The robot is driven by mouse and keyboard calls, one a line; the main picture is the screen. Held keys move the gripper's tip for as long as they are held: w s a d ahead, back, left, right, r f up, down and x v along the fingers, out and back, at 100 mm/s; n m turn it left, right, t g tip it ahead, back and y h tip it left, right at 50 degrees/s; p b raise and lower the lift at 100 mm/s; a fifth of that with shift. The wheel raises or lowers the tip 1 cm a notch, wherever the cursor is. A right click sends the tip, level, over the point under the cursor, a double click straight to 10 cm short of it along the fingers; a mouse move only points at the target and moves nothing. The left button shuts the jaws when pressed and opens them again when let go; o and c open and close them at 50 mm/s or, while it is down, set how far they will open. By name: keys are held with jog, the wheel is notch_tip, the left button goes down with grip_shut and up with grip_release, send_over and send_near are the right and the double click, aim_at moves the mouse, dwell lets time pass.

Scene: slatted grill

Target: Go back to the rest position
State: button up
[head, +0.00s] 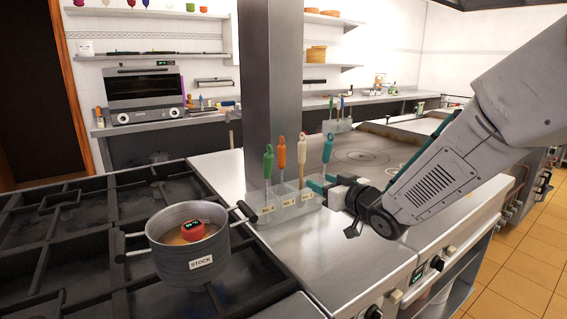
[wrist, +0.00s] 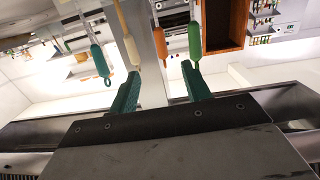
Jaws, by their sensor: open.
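My gripper (head: 322,184) has teal fingers and is at the right end of a clear labelled rack (head: 277,214), close to it. In the wrist view my gripper (wrist: 161,68) has its fingers spread apart, with nothing seen clamped between them. The rack holds upright tools with a green handle (head: 268,163), an orange handle (head: 282,153), a cream handle (head: 302,150) and a teal handle (head: 327,148). All these handles show in the wrist view beyond or near the fingertips. Whether a finger touches the rack cannot be told.
A pot labelled STOCK (head: 190,250) with a red device (head: 194,230) in it stands on the black grate (head: 70,245) at left. A steel column (head: 270,80) rises behind the rack. Bare steel counter (head: 300,255) lies in front of it.

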jog(key=s+d+f+m+g+h, duration=0.2)
jog(key=d+f+g+h, duration=0.1)
jog(key=d+f+h, duration=0.3)
jog(key=s+d+f+m+g+h, duration=0.1)
jog(key=s+d+f+g+h, duration=0.2)
jog(key=s+d, duration=0.35)
jog(key=s+d+r+m+g, duration=0.1)
jog(key=s+r+g, duration=0.1)
jog(key=s, duration=0.8)
jog(key=s+d+r+m+g, duration=0.1)
jog(key=s+r+g, duration=0.1)
jog(key=s, duration=0.9)
jog(key=s+d+r+m+g, duration=0.1)
jog(key=s+d+r+g, duration=0.1)
jog(key=s, duration=0.9)
notch_tip(320, 180, up, 2)
jog(key=shift+m+g, duration=0.3)
jog(key=shift+g, duration=0.3)
